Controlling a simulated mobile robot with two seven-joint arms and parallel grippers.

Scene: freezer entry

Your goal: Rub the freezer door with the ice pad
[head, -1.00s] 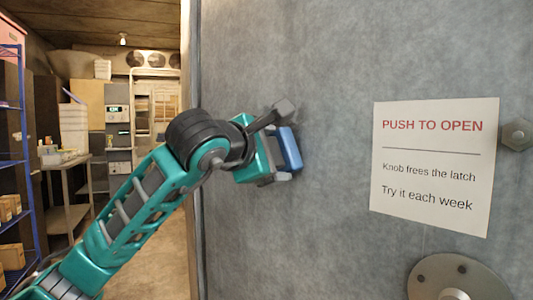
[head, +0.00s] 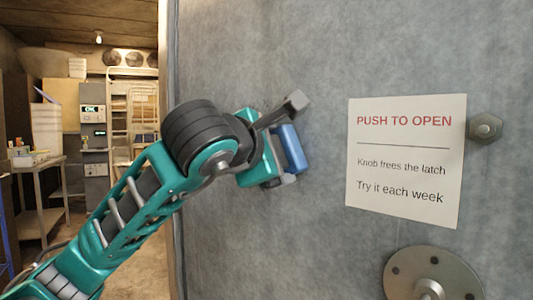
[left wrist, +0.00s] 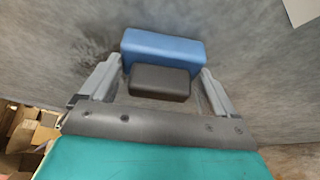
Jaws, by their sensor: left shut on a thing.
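The ice pad (head: 293,148) is a blue block with a dark grip (left wrist: 160,83); its blue part also shows in the left wrist view (left wrist: 160,48). My left gripper (head: 272,165) is shut on the grip, with a grey finger on either side of it in the left wrist view. The blue face is turned to the freezer door (head: 300,240), a large mottled grey panel. The pad is at or very near the door; I cannot tell whether it touches. My right gripper is not in view.
A "PUSH TO OPEN" sign (head: 405,160) is on the door right of the pad. A hex bolt (head: 485,127) and a round metal plate (head: 433,275) are near it. At left are a metal table (head: 40,175) and a narrow floor passage.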

